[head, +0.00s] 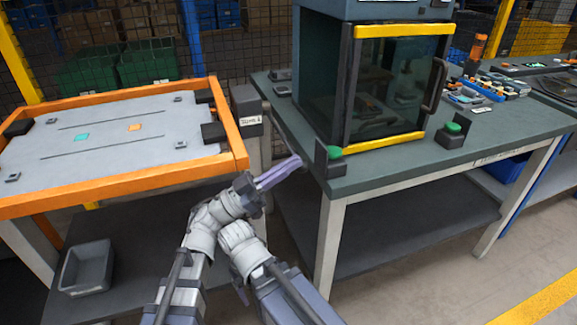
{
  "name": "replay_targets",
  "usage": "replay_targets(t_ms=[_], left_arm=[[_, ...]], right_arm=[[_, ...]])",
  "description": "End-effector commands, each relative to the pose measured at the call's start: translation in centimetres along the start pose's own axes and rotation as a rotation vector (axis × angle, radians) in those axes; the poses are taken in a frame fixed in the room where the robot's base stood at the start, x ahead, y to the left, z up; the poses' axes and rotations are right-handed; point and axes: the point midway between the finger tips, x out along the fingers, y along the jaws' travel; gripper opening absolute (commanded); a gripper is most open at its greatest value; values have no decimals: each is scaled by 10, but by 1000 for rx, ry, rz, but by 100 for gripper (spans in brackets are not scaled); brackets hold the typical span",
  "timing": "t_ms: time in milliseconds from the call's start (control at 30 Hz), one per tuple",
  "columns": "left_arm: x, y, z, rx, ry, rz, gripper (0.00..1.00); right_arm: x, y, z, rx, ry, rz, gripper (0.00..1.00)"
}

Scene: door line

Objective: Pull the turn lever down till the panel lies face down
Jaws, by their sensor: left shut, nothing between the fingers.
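The panel (110,130) is a light grey board in an orange frame on the left. It lies flat, and a teal and an orange square show on its upper face. A thin grey turn lever (283,130) appears to slope from this box down to the right. My left gripper (296,161) is shut and empty, its purple fingertips close to the lever's lower end. I cannot tell whether they touch. My right gripper is not in view.
A green-topped table (390,178) stands close right of the fingertips, with a glass-doored cabinet (395,85) and green buttons (333,153) on it. A grey bin (87,268) sits on the low shelf at left. Open floor lies at the lower right.

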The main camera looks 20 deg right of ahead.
Motion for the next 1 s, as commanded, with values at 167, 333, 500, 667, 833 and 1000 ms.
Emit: replay_targets(t_ms=[167,333,500,667,833,1000], left_arm=[[-1,0,3,2,-11,0,0],[-1,0,4,2,-11,0,0],[-6,0,5,3,-11,-2,0],[-30,1,6,3,-10,-4,0],[-57,1,5,3,-6,-3,0],[-74,1,2,2,-2,-2,0]], right_arm=[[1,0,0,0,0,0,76],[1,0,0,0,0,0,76],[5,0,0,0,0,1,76],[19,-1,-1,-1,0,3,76],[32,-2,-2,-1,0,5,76],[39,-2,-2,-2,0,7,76]])
